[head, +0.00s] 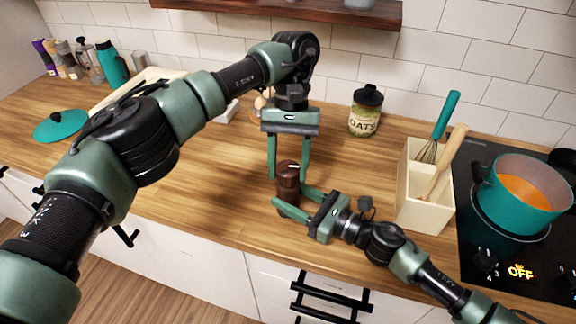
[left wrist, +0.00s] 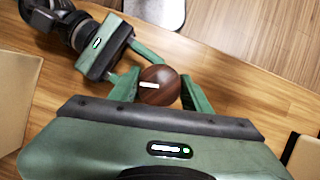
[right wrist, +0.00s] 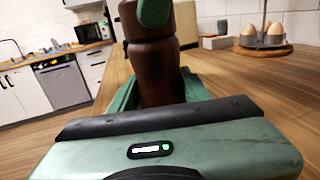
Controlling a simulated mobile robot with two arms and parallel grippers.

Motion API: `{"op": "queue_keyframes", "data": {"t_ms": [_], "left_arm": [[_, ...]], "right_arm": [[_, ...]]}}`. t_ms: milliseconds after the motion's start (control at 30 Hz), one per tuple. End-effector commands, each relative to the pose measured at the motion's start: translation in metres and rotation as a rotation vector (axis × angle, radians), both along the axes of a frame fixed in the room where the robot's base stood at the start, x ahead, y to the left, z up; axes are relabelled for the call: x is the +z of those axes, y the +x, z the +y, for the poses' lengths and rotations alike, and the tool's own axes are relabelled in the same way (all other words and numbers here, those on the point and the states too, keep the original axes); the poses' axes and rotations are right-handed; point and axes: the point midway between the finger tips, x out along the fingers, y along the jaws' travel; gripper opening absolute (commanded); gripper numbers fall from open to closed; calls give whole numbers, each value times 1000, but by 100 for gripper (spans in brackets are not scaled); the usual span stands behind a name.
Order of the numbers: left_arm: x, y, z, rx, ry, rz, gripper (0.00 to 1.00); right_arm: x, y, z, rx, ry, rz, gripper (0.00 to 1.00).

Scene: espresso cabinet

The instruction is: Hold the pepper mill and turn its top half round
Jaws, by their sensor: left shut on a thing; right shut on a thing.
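The dark brown wooden pepper mill (head: 288,182) stands upright near the counter's front edge. My left gripper (head: 288,172) points down from above and is shut on its top half. My right gripper (head: 292,200) reaches in from the right and is shut on its lower half. In the left wrist view the round mill top (left wrist: 160,84) carries a short white mark and sits between the left fingers. In the right wrist view the mill body (right wrist: 155,70) rises between the right fingers, and a left finger covers part of its top. The mill's base is partly hidden.
A cream utensil box (head: 422,195) with a whisk stands to the right, beside the hob with a teal pot (head: 526,192). An oats jar (head: 367,112) stands behind. A teal lid (head: 61,125) lies at the left. The counter left of the mill is clear.

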Motion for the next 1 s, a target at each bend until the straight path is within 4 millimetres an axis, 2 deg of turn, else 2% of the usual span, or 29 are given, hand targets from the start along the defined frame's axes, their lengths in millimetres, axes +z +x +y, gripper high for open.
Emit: {"op": "queue_keyframes", "data": {"t_ms": [467, 500, 533, 567, 867, 1000], "left_arm": [[0, 2, 2, -6, 3, -5, 7], [0, 2, 2, -5, 5, -6, 59], [0, 2, 2, -6, 4, -6, 67], [0, 2, 2, -6, 3, -4, 70], [1, 1, 0, -8, 2, -2, 70], [11, 6, -1, -8, 1, -3, 70]], "right_arm": [[0, -2, 1, 5, -1, -1, 0], [0, -2, 1, 5, -1, -1, 0], [0, -2, 1, 5, -1, -1, 0], [0, -2, 1, 5, 0, 0, 0], [0, -1, 1, 3, -1, 1, 0], [0, -1, 1, 2, -1, 1, 0]]}}
